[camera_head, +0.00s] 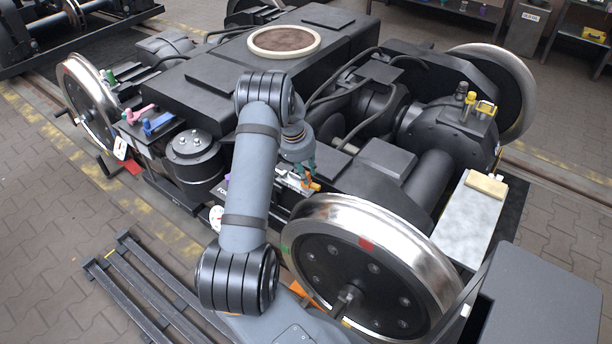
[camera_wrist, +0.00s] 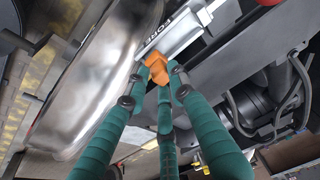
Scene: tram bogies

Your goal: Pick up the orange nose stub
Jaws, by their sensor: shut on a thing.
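The orange nose stub (camera_wrist: 157,69) shows in the wrist view between the fingertips of my gripper (camera_wrist: 160,75). It sits against the end of a light metal bar marked with dark letters (camera_wrist: 175,32). My gripper's green fingers are shut on the stub. In the head view my gripper (camera_head: 308,180) is beside the bogie frame, just behind the near wheel. A small orange patch (camera_head: 314,186) shows at its fingertips there. Whether the stub is apart from the bar cannot be told.
The shiny near wheel (camera_head: 370,265) stands close to my gripper, and it fills the left of the wrist view (camera_wrist: 90,80). Dark cables (camera_wrist: 285,95) hang to the right. A pale block lies on a grey plate (camera_head: 465,215) at the right. Dark rails (camera_head: 150,290) lie on the floor.

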